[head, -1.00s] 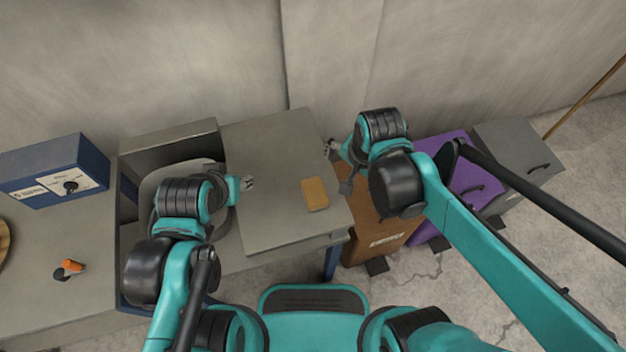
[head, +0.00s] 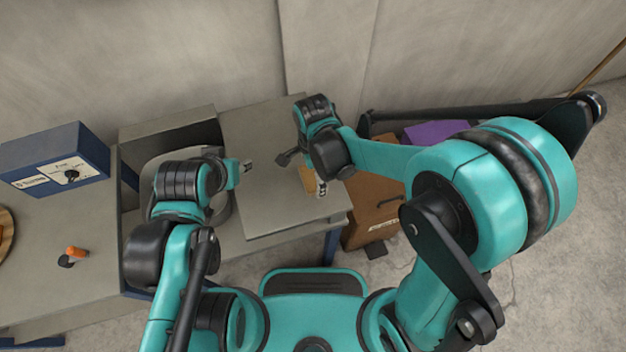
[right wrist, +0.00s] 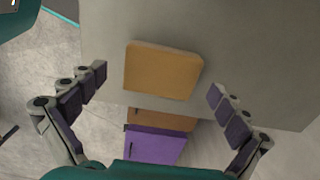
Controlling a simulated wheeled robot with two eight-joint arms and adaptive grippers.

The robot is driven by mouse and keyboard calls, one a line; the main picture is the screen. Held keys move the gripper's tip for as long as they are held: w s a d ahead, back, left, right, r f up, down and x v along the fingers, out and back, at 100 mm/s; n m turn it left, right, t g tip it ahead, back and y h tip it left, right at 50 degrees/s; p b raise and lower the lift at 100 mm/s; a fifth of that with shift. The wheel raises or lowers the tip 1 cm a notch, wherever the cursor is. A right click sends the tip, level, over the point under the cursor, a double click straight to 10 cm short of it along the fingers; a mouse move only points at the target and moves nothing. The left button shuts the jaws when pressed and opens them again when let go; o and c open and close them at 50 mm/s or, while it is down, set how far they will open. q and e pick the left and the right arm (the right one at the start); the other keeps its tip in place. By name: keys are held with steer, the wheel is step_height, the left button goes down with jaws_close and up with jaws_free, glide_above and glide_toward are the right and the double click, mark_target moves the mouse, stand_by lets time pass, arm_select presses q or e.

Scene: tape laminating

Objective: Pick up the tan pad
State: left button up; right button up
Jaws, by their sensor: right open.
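The tan pad (head: 310,183) lies on the right part of the grey table top, partly hidden by my right gripper in the head view. In the right wrist view the whole tan pad (right wrist: 162,70) shows as a rounded block ahead of the fingers. My right gripper (right wrist: 158,92) is open, with one finger on each side of the pad in that view and no visible touch. In the head view the right gripper (head: 304,176) is over the pad. My left gripper (head: 246,167) is near the left side of the table top; its fingers are too small to judge.
The grey table top (head: 265,205) is otherwise clear. A brown cabinet (head: 372,205) and a purple one (head: 436,131) stand to its right. On the left are a blue box with a dial (head: 55,160) and an orange-handled tool (head: 76,252). A wall is behind.

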steer(key=shift+f, duration=0.85)
steer(key=shift+r, duration=0.1)
steer(key=shift+c, duration=0.6)
steer(key=c, duration=1)
